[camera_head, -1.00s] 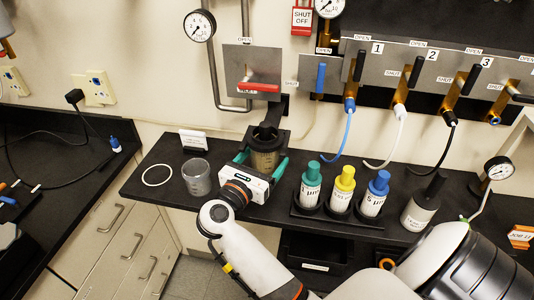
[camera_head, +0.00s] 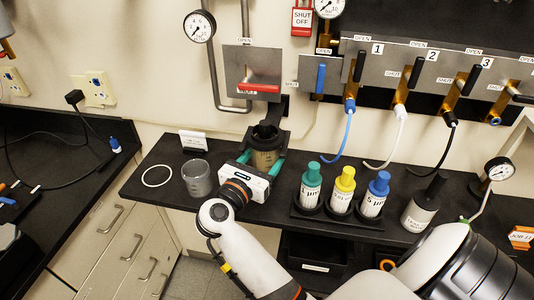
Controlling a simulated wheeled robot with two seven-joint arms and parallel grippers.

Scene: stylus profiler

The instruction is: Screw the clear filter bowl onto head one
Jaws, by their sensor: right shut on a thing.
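The see-through bowl (camera_head: 262,160), tinted amber-brown, is upright directly below the black filter head (camera_head: 268,133) on the wall pipework. Its top meets or nearly meets the head; I cannot tell whether the threads are engaged. My right gripper (camera_head: 263,163), with a white body and teal fingers, reaches in from the front and is shut on this bowl, one finger on each side. The gripper body hides the bowl's lower part. My left gripper is out of view.
A grey translucent cup (camera_head: 197,178) and a white ring (camera_head: 157,176) are on the counter at left, near a small white sign (camera_head: 193,141). A rack (camera_head: 337,215) of bottles with green, yellow and blue caps stands at right. A grey bottle (camera_head: 420,210) is beyond it.

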